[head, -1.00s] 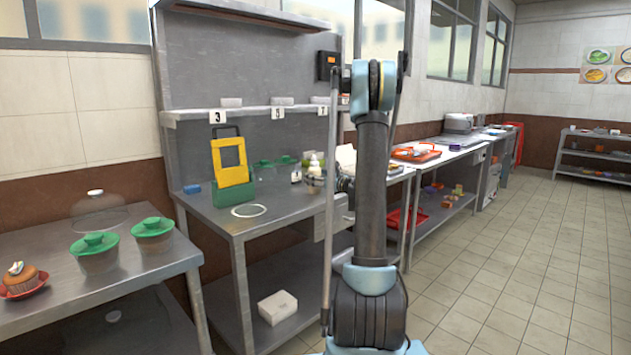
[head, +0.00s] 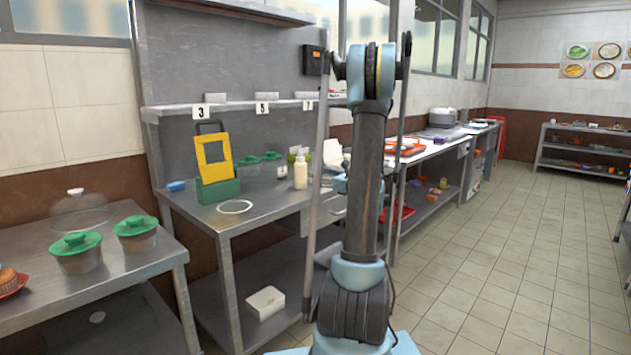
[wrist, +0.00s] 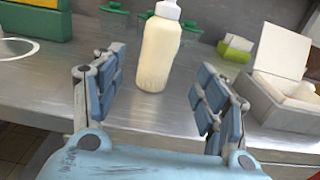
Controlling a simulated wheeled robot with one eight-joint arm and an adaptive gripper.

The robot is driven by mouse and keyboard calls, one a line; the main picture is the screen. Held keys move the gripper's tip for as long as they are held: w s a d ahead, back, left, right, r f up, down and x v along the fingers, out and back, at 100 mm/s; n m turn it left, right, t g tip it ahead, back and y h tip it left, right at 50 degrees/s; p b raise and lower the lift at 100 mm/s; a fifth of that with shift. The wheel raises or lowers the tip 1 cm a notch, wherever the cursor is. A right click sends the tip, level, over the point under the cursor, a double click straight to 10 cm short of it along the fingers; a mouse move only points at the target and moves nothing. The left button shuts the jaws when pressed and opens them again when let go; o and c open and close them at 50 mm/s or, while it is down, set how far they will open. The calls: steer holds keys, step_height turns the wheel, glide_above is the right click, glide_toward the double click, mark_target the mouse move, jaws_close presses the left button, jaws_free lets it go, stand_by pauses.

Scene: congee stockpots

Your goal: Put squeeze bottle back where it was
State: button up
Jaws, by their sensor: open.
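The squeeze bottle (head: 300,172), cream-coloured with a white cap, stands upright on the steel table (head: 275,204). In the wrist view the squeeze bottle (wrist: 159,50) is just beyond and between my fingers, with its cap cut off by the top edge. My gripper (wrist: 160,82) is open and empty, its blue-padded fingers apart on either side of the bottle's line and not touching it. In the head view my gripper is mostly hidden behind my arm.
A yellow and green stand (head: 216,168) and a white ring (head: 235,207) are left of the bottle. Lidded green containers (head: 250,162) are behind it. Bare tabletop surrounds the bottle.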

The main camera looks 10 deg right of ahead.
steer(key=s+a+f+n+g+h, duration=0.2)
steer(key=s+a+n+g, duration=0.2)
steer(key=s+a+n, duration=0.55)
steer(key=s+a+f+n+g+h, duration=0.1)
steer(key=s+a+n+g, duration=0.4)
steer(key=s, duration=0.7)
steer(key=s+d+f+n+g+h, duration=0.1)
steer(key=s+d+f+n+h, duration=0.1)
steer(key=s, duration=0.6)
steer(key=s+d+f+n+g+h, duration=0.1)
steer(key=s+d+f+n+h, duration=0.2)
steer(key=s+f+n, duration=0.2)
steer(key=s+d+f+n+g+h, duration=0.1)
steer(key=s+d+f+n+h, duration=0.1)
steer(key=s+n, duration=0.5)
steer(key=s+f, duration=0.1)
steer(key=s, duration=0.4)
steer(key=shift+s+d+f+h, duration=0.3)
steer(key=shift+s+d, duration=0.05)
steer(key=shift+n, duration=0.25)
steer(key=shift+w+f, duration=0.2)
steer(key=shift+w, duration=0.2)
